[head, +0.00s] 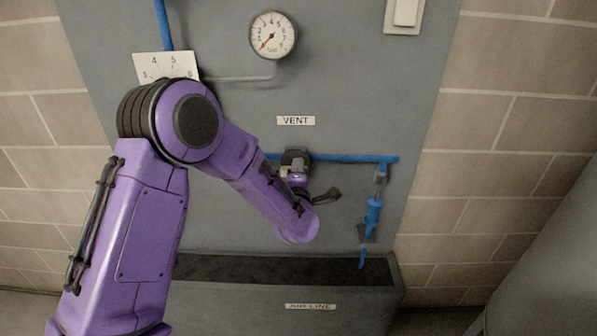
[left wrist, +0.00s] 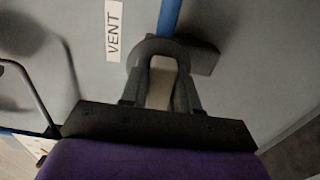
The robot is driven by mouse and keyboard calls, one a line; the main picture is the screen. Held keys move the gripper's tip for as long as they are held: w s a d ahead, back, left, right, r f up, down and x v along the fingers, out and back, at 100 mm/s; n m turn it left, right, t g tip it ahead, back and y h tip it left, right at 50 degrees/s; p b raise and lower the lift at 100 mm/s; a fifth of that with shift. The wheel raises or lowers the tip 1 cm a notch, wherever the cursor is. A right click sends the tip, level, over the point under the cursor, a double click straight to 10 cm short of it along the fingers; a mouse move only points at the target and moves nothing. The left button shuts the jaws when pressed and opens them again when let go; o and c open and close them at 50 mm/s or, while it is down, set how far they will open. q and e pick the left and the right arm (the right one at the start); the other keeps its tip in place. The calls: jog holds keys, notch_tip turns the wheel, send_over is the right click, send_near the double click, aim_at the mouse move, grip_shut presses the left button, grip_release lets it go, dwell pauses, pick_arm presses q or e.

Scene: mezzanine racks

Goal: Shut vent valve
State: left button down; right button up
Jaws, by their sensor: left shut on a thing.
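The vent valve sits on the blue horizontal pipe (head: 348,158) below the VENT label (head: 296,120) on the grey panel. My left gripper (head: 295,160) is at the valve and largely covers it in the head view. In the left wrist view the dark fingers of my left gripper (left wrist: 163,48) are closed at the pipe's end, and a dark grey block, apparently the valve handle (left wrist: 203,58), sticks out to their right. The gripper is shut on the handle. The handle's exact angle to the pipe is hard to tell. My right gripper is not in view.
A round pressure gauge (head: 273,35) is above the label, its needle pointing lower left. A blue fitting (head: 374,215) hangs from the pipe's right end. A trough marked AIR LINE (head: 340,301) lies below. A white switch (head: 405,14) is at upper right.

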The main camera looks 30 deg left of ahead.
pick_arm(q)
jog(key=shift+m, duration=0.3)
jog(key=c, duration=0.9)
grip_release()
jog(key=b+v, duration=0.2)
jog(key=v, duration=0.8)
jog(key=shift+s+d+b, duration=0.15)
jog(key=shift+s+b, duration=0.1)
jog(key=shift+b, duration=0.1)
